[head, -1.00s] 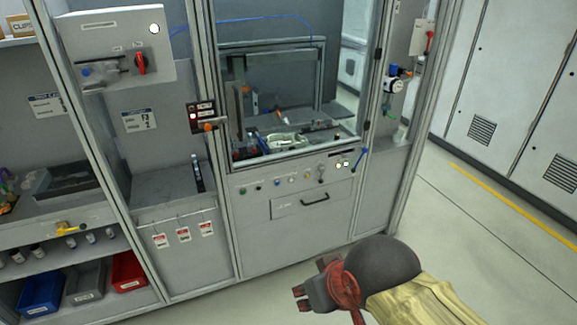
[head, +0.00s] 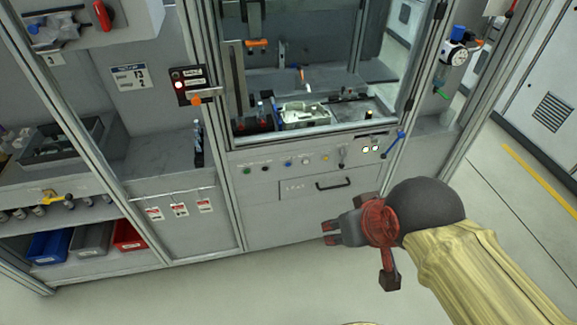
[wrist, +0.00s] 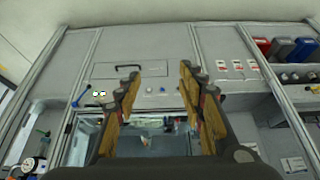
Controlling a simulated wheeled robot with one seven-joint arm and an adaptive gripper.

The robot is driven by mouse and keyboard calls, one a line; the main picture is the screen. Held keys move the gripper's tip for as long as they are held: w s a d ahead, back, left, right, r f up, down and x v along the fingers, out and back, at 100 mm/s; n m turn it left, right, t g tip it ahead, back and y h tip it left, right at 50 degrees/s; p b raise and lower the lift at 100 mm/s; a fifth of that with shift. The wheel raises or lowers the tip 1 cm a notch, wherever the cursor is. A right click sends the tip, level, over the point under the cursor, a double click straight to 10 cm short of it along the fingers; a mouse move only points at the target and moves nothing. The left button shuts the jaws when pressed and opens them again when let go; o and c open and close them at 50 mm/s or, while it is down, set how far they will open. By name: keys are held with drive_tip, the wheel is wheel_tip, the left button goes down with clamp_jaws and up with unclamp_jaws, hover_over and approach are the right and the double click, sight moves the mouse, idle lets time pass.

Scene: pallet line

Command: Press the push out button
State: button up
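A row of small buttons runs along the grey panel (head: 270,187) under the machine window. From left to right in the head view are a green button (head: 247,170), a dark button (head: 265,168), a blue button (head: 289,162), a white button (head: 306,159) and a yellow button (head: 325,156). Their labels are too small to read, so I cannot tell which is push out. My gripper (head: 329,233) is in front of and below the panel, apart from it. In the wrist view my gripper (wrist: 160,72) has its fingers spread with nothing between them.
A drawer handle (head: 334,184) sticks out below the buttons. A blue lever (head: 391,147) and two lit buttons (head: 372,149) are to the right. A control box with a red light (head: 190,86) hangs at the left post. The floor before the cabinet is clear.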

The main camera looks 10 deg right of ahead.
drive_tip(key=shift+c, duration=1.2)
clamp_jaws()
idle(0.4)
